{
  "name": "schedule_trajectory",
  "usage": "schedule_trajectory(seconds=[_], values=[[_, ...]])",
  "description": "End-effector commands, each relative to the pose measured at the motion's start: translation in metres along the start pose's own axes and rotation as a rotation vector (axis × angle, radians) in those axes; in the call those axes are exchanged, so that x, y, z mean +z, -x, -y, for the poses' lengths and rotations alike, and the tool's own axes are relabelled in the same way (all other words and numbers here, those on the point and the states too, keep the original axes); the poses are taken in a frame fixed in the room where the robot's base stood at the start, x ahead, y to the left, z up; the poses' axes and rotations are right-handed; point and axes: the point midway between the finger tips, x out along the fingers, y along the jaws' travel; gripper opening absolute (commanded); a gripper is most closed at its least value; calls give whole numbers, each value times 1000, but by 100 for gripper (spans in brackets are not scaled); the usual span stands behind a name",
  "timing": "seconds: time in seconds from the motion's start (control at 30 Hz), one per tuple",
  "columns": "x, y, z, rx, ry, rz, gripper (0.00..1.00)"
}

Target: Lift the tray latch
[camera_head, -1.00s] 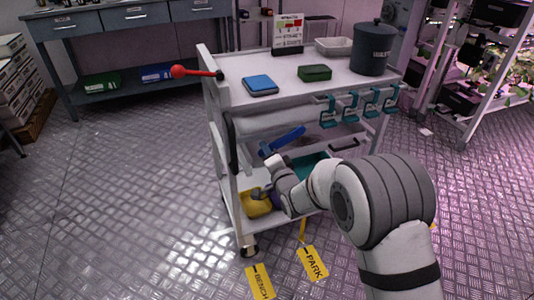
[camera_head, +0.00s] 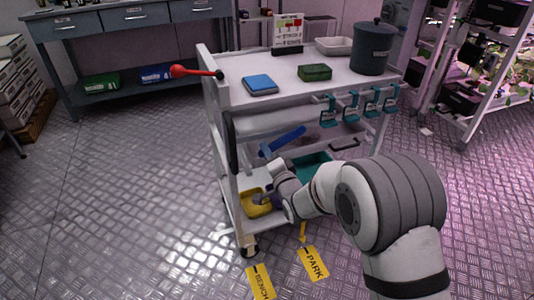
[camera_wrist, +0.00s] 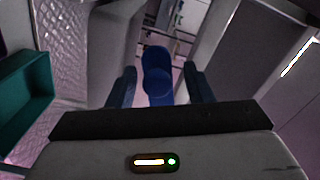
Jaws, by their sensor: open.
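The tray latch looks to be the blue lever (camera_head: 286,139) on the cart's side, slanting up to the right below the top shelf. In the wrist view the blue lever (camera_wrist: 157,75) stands between the two dark fingers, with gaps visible on both sides. My gripper (camera_wrist: 159,70) is open around it and not closed on it. In the head view my gripper (camera_head: 266,152) is at the lower left end of the lever, partly hidden by my wrist. Whether the fingers touch the lever cannot be told.
The white cart (camera_head: 300,90) carries a blue box (camera_head: 260,84), a green box (camera_head: 314,72) and a dark canister (camera_head: 372,48) on top. Teal clips (camera_head: 351,106) hang along its edge. A yellow bin (camera_head: 256,203) and a teal bin (camera_head: 312,166) sit below. Floor at left is clear.

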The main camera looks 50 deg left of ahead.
Motion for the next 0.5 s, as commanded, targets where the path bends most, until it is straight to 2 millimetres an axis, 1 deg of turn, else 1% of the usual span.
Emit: schedule_trajectory(seconds=[0.1, 0.3, 0.4, 0.5], values=[[-3, 19, -3, 2, -1, -2, 47], [-8, 46, -6, 4, -1, -3, 47], [-9, 55, -6, 3, -1, -4, 47], [-10, 59, -6, 4, -2, -4, 47]])
